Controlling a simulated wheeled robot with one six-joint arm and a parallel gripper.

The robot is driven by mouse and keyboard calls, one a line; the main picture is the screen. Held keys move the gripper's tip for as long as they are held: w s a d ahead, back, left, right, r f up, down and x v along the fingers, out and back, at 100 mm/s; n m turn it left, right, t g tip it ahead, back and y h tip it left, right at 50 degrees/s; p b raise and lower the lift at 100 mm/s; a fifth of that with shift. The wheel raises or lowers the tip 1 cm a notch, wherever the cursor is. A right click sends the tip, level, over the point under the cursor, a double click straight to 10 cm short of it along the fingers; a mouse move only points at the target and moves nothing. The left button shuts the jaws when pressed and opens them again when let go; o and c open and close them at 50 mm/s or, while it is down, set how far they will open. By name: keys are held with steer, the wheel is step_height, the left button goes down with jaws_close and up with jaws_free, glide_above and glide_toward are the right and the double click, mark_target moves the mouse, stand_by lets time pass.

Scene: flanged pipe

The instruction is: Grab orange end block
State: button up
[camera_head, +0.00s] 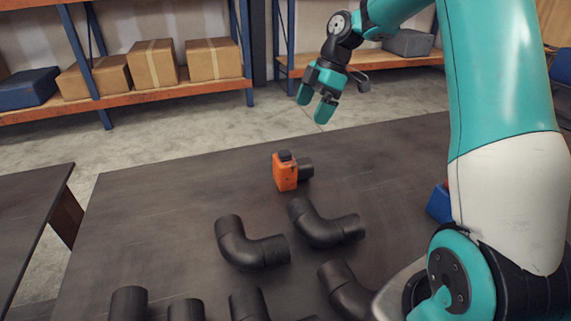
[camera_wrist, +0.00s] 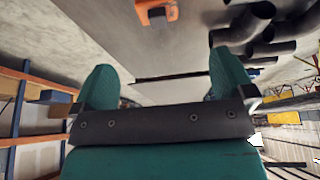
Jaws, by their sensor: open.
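The orange end block (camera_head: 285,173) stands upright on the dark table, with a black knob on its top. A short black pipe piece (camera_head: 306,168) sits right beside it, and I cannot tell whether they are joined. In the wrist view the orange block (camera_wrist: 157,13) shows at the top edge, partly cut off. My gripper (camera_head: 313,103) is open and empty. It hangs in the air above and beyond the block, near the table's far edge. In the wrist view the two teal fingers of my gripper (camera_wrist: 162,85) are wide apart with nothing between them.
Several black pipe elbows (camera_head: 252,247) lie on the near half of the table (camera_head: 160,190). A blue object (camera_head: 440,204) is at the right, partly behind my arm. Shelves with cardboard boxes (camera_head: 153,64) stand behind. The table left of the block is clear.

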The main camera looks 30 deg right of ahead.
mark_target(287, 158)
steer(key=p+x, duration=0.1)
steer(key=x, duration=0.9)
steer(key=shift+s+a+f, duration=0.1)
steer(key=shift+a+f, duration=0.15)
steer(key=shift+w+p+x, duration=0.15)
steer(key=shift+p+x, duration=0.4)
steer(key=shift+x, duration=0.75)
steer(key=shift+w+p+x, duration=0.15)
steer(key=shift+p+x, duration=0.35)
steer(key=shift+x, duration=0.85)
steer(key=shift+d, duration=0.15)
steer(key=c, duration=1.7)
steer(key=shift+r, duration=0.1)
steer(key=shift+c, duration=0.7)
steer(key=shift+w+r, duration=0.1)
